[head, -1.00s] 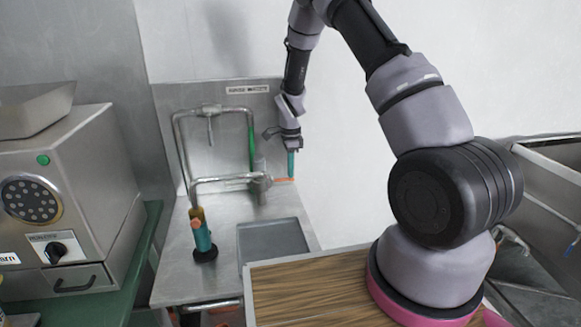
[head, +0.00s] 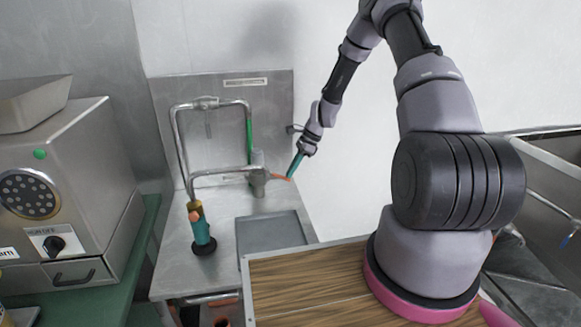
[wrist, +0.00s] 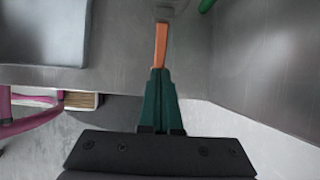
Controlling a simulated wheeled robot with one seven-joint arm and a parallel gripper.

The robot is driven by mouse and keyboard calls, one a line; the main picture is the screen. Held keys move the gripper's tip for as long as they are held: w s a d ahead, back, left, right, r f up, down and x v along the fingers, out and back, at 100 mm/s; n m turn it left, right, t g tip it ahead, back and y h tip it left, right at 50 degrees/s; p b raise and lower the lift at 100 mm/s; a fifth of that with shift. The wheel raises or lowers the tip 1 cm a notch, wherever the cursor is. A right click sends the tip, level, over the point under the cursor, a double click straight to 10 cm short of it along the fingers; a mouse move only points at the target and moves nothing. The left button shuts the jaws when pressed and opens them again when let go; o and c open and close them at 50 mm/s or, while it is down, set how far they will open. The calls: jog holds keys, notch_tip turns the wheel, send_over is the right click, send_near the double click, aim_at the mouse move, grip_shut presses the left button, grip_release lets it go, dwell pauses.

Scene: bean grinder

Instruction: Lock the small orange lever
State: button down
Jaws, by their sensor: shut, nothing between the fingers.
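The small orange lever (head: 281,177) sticks out to the right from the base of the grey upright tap body (head: 257,178) on the steel counter. In the wrist view the orange lever (wrist: 160,46) runs straight away from the fingertips to the grey fitting (wrist: 164,10). My gripper (head: 291,174) is shut, with its green fingers tilted down and left at the lever's outer end. In the wrist view my gripper (wrist: 159,72) has its tips together, overlapping the lever's near end. I cannot tell whether they touch it. Nothing shows between the fingers.
A grey tray (head: 270,232) lies on the counter in front of the tap. A teal spray nozzle (head: 200,232) stands at the left. A steel grinder-like machine (head: 70,190) stands further left. A wooden board (head: 310,285) is in front. A white wall is close at right.

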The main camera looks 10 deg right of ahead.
aim_at(285, 192)
notch_tip(285, 192, down, 3)
jog(key=y, duration=0.3)
jog(key=shift+r+y, duration=0.15)
jog(key=shift+y, duration=0.25)
jog(key=shift+a+f+y, duration=0.3)
jog(key=shift+f+y, duration=0.25)
jog(key=shift+y, duration=0.45)
jog(key=f+y, duration=0.1)
jog(key=a+f+y, duration=0.1)
jog(key=y, duration=0.1)
jog(key=shift+a, duration=0.15)
jog(key=shift+a+f, duration=0.1)
jog(key=shift+a, duration=0.15)
jog(key=shift+a+f, duration=0.1)
